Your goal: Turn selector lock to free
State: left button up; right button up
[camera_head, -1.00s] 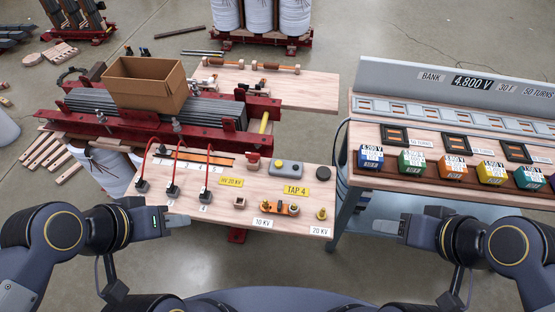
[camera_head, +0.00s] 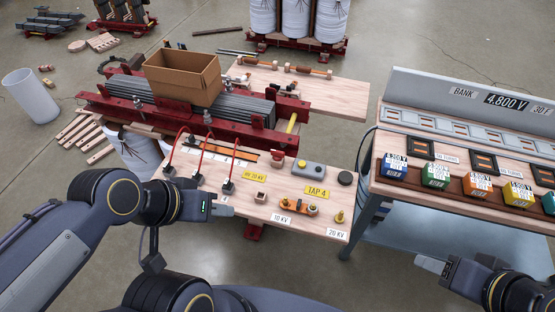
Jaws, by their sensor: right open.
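The light wooden panel (camera_head: 226,213) carries the controls. An orange selector piece (camera_head: 293,208) with small round knobs lies near its front edge, between the "10 KV" label (camera_head: 281,219) and a brass knob (camera_head: 339,217) by the "20 KV" label (camera_head: 337,234). Which part is the lock, and its setting, I cannot tell. A grey box with buttons (camera_head: 308,170) and a black round cap (camera_head: 345,179) sit behind the yellow "TAP 4" label (camera_head: 317,191). My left gripper (camera_head: 228,211) is at the panel's front left edge, its jaws unclear. My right gripper (camera_head: 420,263) is open, low at the right, apart from the panel.
Several black plugs with red cables (camera_head: 197,178) stand at the panel's left. A cardboard box (camera_head: 183,77) sits on the laminated core (camera_head: 236,104) behind.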

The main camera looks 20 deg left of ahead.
aim_at(278, 155)
jog(key=i+j, duration=0.1)
jog(key=j, duration=0.3)
jog(key=i+j, duration=0.15)
jog(key=j, duration=0.3)
jog(key=i+j, duration=0.1)
jog(key=j, duration=0.3)
jog(key=i+j, duration=0.15)
jog(key=j, duration=0.3)
jog(key=l+z, duration=0.05)
